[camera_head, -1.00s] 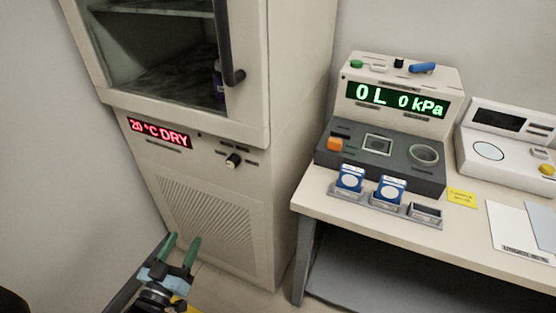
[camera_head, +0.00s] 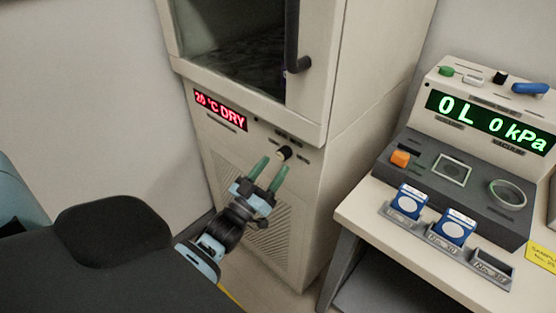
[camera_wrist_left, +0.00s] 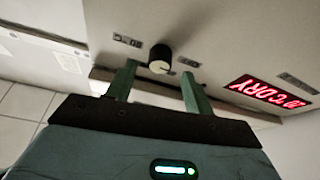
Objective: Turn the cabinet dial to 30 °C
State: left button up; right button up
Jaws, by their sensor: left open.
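The cabinet dial (camera_head: 284,153) is a small black knob with a pale face on the cabinet's front panel. The cabinet's red display (camera_head: 220,110) reads 20 °C DRY. My left gripper (camera_head: 269,172) is open and empty, its green fingers pointing up at the dial from just below it. In the left wrist view the dial (camera_wrist_left: 160,58) lies beyond and between the two fingertips (camera_wrist_left: 158,82), apart from them. Part of the red display (camera_wrist_left: 270,95) shows upside down there. My right gripper is not in view.
The cabinet's glass door with a dark handle (camera_head: 292,45) is above the panel. At right, a table (camera_head: 365,215) holds a grey device with a green display (camera_head: 490,120) and a rack with blue-and-white items (camera_head: 408,202). A vented panel (camera_head: 265,215) lies below the dial.

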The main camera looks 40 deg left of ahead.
aim_at(281, 157)
pick_arm(q)
jog(key=shift+x, duration=1.5)
jog(key=c, duration=1)
